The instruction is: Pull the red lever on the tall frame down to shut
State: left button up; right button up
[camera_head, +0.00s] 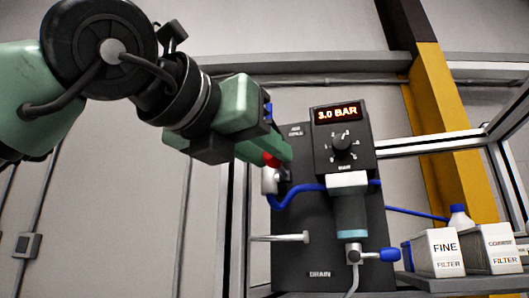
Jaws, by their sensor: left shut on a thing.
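The red lever (271,159) shows as a small red piece at the upper left of the dark panel (310,246) on the tall frame (235,225). My left gripper (280,152) reaches in from the upper left and is shut on the lever. Its green fingers hide most of the lever, so its angle is hard to tell. A pale fitting (269,181) sits just below the gripper. My right gripper is not in view.
A control box (343,165) with a "3.0 BAR" display is close right of my gripper. Below it hang a filter cylinder (350,212), a blue hose (290,196) and a blue-handled valve (388,254). Filter boxes (440,249) stand on a shelf at right.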

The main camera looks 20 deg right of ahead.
pick_arm(q)
jog(key=shift+s+d+r, duration=0.1)
jog(key=shift+s, duration=0.05)
jog(key=o, duration=0.8)
jog(key=shift+s, duration=0.2)
jog(key=s+d+b+v, duration=0.1)
jog(key=b+v, duration=0.2)
jog(key=v, duration=0.5)
jog(key=shift+s, duration=0.45)
